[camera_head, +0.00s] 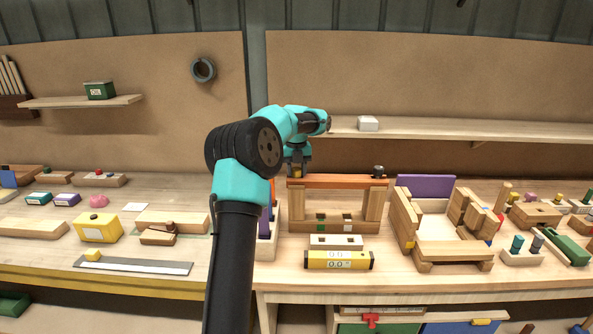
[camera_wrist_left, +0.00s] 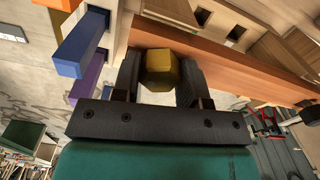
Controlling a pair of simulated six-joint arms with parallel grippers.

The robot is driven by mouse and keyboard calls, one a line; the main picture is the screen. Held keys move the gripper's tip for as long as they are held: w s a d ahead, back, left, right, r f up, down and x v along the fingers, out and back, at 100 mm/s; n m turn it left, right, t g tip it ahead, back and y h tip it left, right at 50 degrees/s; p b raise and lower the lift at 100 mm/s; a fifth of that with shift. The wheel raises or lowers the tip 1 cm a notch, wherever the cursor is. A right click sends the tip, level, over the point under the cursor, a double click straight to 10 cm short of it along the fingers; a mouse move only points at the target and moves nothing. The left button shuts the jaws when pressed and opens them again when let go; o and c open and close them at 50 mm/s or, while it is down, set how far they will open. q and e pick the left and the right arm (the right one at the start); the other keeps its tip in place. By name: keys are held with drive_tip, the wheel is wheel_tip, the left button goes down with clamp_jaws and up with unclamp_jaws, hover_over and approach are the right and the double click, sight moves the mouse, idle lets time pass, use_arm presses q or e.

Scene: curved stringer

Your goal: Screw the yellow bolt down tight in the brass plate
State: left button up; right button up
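My left gripper (camera_head: 297,172) points down at the left end of an orange-brown beam (camera_head: 337,182) that lies across two wooden posts. In the left wrist view the fingers of my left gripper (camera_wrist_left: 161,78) stand on both sides of the yellow bolt's hexagonal head (camera_wrist_left: 161,68) and appear to touch it. The bolt is at the beam's left end; its shank is hidden, so I cannot tell how deep it sits. I cannot make out a brass plate apart from the beam. My right gripper is not in view.
A dark knob (camera_head: 378,171) stands at the beam's right end. Blue and purple blocks (camera_wrist_left: 82,45) are close to the left gripper. A yellow spirit level (camera_head: 339,260) lies in front of the posts. A wooden crate-like frame (camera_head: 455,252) stands to the right.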

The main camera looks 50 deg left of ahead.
use_arm(q)
drive_tip(key=o, duration=0.5)
drive_tip(key=shift+o, duration=0.2)
wheel_tip(320, 180, up, 12)
idle(0.4)
idle(0.6)
